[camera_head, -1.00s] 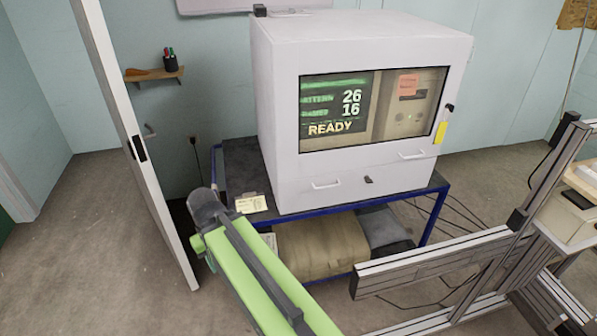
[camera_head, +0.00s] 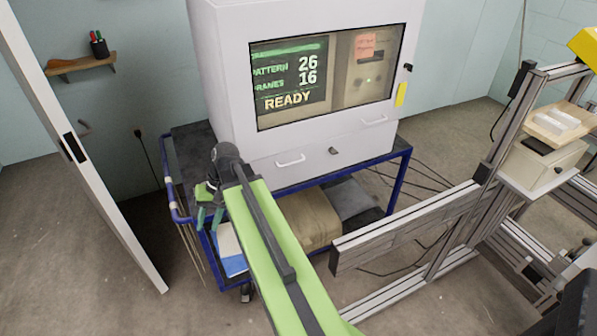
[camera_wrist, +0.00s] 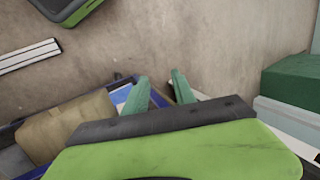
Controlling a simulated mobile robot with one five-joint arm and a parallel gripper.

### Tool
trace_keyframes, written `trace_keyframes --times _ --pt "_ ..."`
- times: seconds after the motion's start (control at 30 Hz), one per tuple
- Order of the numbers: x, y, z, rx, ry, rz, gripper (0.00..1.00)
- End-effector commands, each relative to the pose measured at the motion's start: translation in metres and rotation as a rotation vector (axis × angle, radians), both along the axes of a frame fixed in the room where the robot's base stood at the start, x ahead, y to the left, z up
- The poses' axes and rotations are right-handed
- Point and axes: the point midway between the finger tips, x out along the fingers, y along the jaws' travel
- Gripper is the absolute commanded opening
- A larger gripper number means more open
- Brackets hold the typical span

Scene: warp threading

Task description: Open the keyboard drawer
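The white cabinet (camera_head: 222,60) stands on a blue-framed cart, its screen reading READY. Its lower front panel, apparently the keyboard drawer (camera_head: 355,153), looks shut, with a bar handle (camera_head: 290,161) and a dark lock or knob (camera_head: 334,151). A second bar handle (camera_head: 375,121) sits higher at the right. My gripper (camera_head: 208,217) points down beside the cart's left front corner, left of and below the drawer handle. In the wrist view, its two green fingers (camera_wrist: 160,82) are apart with nothing between them. The drawer is not seen there.
The blue cart (camera_head: 405,170) holds a tan bundle (camera_head: 310,218) on its lower shelf. A white door edge (camera_head: 95,190) stands at the left. An aluminium frame (camera_head: 405,222) reaches in from the right, close to my arm. Bare floor lies between door and cart.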

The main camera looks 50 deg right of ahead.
Motion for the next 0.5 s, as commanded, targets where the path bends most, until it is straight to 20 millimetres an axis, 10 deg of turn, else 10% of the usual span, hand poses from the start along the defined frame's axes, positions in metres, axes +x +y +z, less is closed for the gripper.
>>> trace_keyframes --times 0.27,0.5 --pt "-0.037 -0.209 0.002 0.445 -0.231 -0.468 0.32" --pt "-0.142 -0.366 0.040 0.696 -0.540 -0.735 0.32"
